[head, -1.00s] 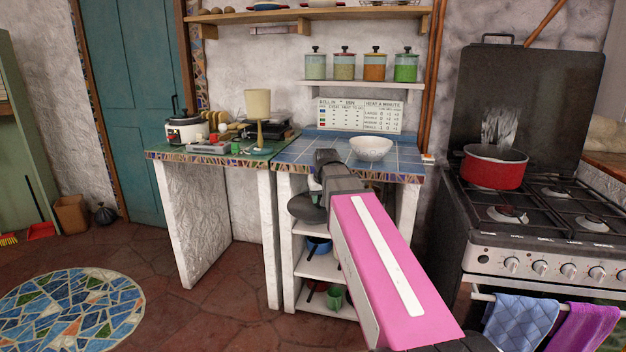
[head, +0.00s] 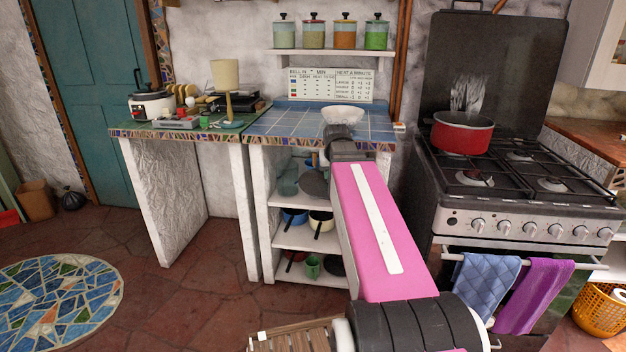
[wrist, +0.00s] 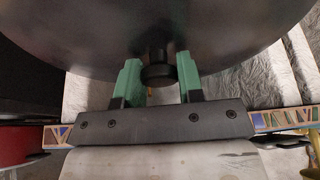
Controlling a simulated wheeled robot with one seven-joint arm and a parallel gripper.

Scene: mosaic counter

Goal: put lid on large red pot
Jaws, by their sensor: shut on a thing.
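The large red pot (head: 462,137) stands without a cover on the back left of the stove, right of my arm in the head view. The lid is a dark round disc, seen partly in the head view (head: 314,186), by the front of the blue-tiled counter. It fills the top of the wrist view (wrist: 240,45). My gripper (wrist: 158,72) is shut on the lid, with its green fingers on either side of the dark knob. In the head view my arm hides the fingers. The lid is held well left of the pot, apart from it.
A white bowl (head: 342,114) sits on the blue-tiled counter (head: 285,122), close behind my wrist. Open shelves (head: 300,238) with pots and cups are below. The black stove cover (head: 480,70) stands upright behind the burners. Towels (head: 487,283) hang on the stove's front rail.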

